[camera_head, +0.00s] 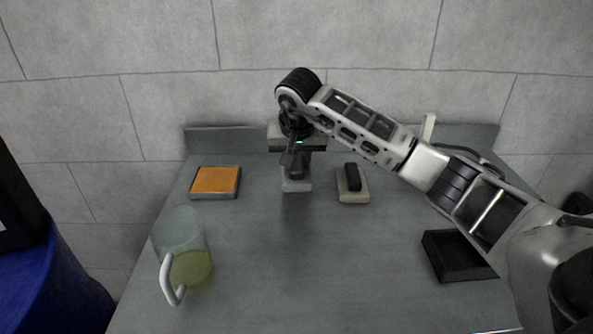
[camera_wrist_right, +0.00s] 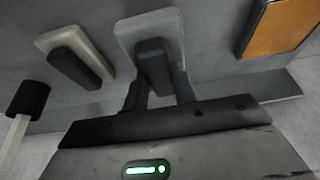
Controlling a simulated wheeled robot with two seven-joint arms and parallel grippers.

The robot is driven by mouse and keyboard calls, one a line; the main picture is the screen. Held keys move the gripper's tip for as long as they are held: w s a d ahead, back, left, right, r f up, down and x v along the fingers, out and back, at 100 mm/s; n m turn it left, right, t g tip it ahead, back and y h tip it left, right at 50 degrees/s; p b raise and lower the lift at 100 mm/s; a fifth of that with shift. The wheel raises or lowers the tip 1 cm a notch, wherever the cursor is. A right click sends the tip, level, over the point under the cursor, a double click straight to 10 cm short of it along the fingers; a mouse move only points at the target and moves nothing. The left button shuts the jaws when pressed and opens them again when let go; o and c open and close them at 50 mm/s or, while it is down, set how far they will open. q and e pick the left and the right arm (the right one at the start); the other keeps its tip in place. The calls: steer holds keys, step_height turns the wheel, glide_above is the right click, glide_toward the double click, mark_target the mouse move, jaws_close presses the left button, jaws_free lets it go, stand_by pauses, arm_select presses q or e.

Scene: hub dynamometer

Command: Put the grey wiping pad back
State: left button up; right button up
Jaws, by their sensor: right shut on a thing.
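The grey wiping pad (camera_head: 296,186) has a light grey block and a dark upright handle. It is at the back middle of the grey table, and also shows in the right wrist view (camera_wrist_right: 140,28). My right gripper (camera_head: 297,162) points down over it, its fingers (camera_wrist_right: 158,95) shut on the dark handle from both sides. I cannot tell whether the pad's underside touches the table. My left gripper is not in view.
A beige pad (camera_head: 353,196) with a dark handle lies right of the grey pad. An orange-topped flat block (camera_head: 215,180) lies left. A clear jug (camera_head: 180,235) with yellowish liquid stands front left. A black open tray (camera_head: 432,258) sits right. The table's front middle is clear.

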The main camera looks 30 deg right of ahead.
mark_target(297, 163)
step_height(297, 163, down, 3)
steer(key=shift+w+d+f, duration=0.1)
steer(key=shift+w+f, duration=0.05)
steer(key=shift+f, duration=0.15)
steer(key=shift+f, duration=0.15)
steer(key=o, duration=1)
steer(key=shift+c, duration=0.2)
